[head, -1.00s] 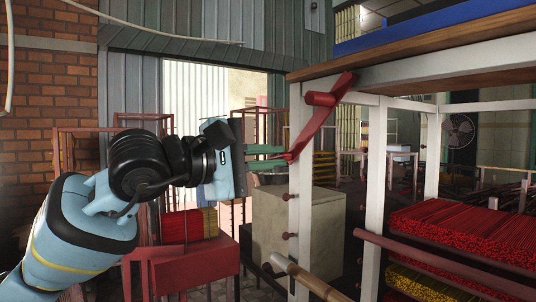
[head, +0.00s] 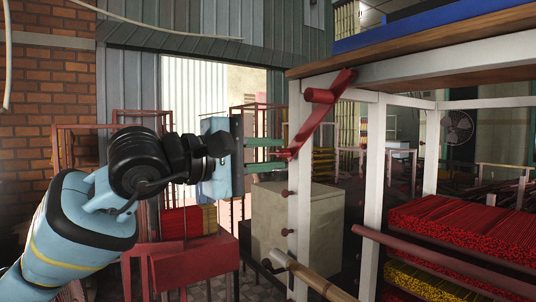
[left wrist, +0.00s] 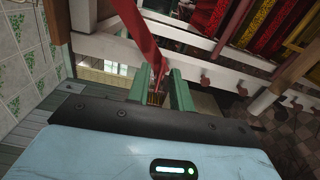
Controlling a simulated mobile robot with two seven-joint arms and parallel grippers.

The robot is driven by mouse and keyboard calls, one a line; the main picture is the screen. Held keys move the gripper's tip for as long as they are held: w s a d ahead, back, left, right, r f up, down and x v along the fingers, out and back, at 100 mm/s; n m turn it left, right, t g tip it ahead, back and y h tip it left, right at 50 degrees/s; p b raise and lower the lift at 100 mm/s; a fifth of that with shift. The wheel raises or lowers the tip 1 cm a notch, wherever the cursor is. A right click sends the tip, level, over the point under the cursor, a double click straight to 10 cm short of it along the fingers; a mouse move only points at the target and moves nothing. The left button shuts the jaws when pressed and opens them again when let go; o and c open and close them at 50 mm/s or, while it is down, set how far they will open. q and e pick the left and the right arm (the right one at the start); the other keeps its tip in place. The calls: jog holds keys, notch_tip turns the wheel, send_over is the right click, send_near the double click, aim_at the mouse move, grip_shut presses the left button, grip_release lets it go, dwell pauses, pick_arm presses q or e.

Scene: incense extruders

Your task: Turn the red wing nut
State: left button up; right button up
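The red wing nut (head: 326,112) is mounted at the top of a white post, under the wooden shelf. It has a round hub and a long flat wing slanting from upper right to lower left. My left gripper (head: 284,154) is open, its green fingers apart one above the other at the wing's lower end. In the left wrist view the wing (left wrist: 142,38) comes down from above, and its narrow end lies in line with the gap between the fingers (left wrist: 160,82). I cannot tell whether they touch it. My right gripper is not in view.
The white post (head: 301,200) carries several small red pegs below the wing nut. The rack at right holds red stick bundles (head: 465,228), with a red rail (head: 420,258) in front. A beige box (head: 290,222) and red stands are behind my left arm.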

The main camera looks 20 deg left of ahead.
pick_arm(q)
jog(key=shift+o, duration=0.6)
